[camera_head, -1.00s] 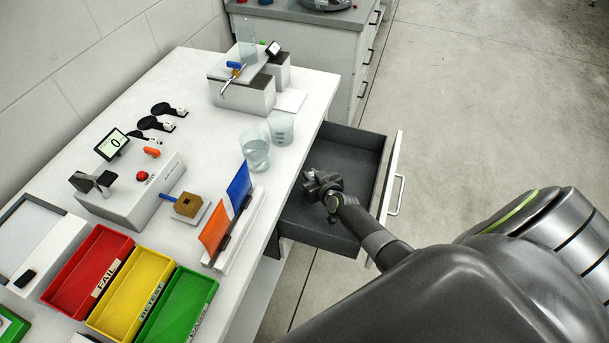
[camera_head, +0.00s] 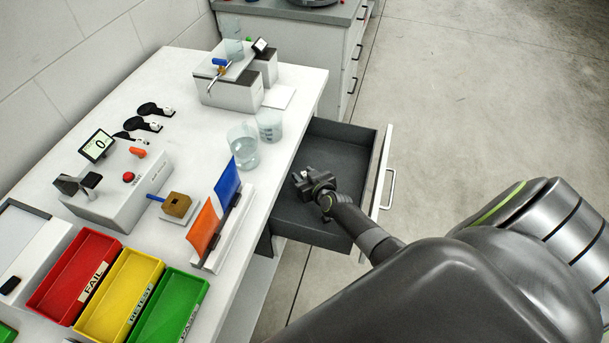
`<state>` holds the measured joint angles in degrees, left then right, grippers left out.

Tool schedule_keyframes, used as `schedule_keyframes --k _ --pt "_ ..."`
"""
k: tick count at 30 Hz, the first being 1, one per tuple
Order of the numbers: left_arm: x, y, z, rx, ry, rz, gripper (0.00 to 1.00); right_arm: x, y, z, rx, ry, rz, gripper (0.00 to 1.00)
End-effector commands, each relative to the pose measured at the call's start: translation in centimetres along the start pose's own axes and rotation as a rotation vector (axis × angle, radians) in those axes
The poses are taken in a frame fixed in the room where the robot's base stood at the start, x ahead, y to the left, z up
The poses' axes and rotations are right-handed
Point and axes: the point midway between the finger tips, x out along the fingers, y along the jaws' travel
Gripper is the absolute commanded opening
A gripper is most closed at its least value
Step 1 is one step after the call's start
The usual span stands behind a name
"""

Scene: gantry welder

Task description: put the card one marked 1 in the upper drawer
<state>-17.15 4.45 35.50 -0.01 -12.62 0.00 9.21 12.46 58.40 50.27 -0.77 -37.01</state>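An orange card (camera_head: 204,228) and a blue card (camera_head: 227,185) stand tilted in a white rack (camera_head: 238,229) at the right edge of the bench. No number is readable on either card from here. The open drawer (camera_head: 335,158) juts out from the bench on the right. Its dark floor shows no card, though my arm hides part of it. My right gripper (camera_head: 299,183) is over the drawer, to the right of the rack and apart from the cards. Its fingers look spread, with nothing visible between them. My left gripper is out of view.
Red (camera_head: 74,276), yellow (camera_head: 119,295) and green (camera_head: 172,309) trays sit at the bench front. Two clear beakers (camera_head: 243,150) stand near the bench edge by the drawer. A small brown block (camera_head: 176,205) sits left of the rack. Floor right of the drawer is clear.

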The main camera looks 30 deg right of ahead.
Motion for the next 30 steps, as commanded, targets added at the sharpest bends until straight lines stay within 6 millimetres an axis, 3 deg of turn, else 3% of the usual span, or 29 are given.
schedule_keyframes --k 2,16,30 --pt "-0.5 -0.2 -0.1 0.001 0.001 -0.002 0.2 -0.2 0.0 -0.5 0.0 0.0 0.0 0.37" --pt "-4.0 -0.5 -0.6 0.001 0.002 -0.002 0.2 -7.0 0.0 -0.4 0.0 -0.001 0.0 0.37" --pt "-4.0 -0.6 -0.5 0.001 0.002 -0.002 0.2 -7.6 0.0 -0.2 0.0 0.0 0.0 0.37"
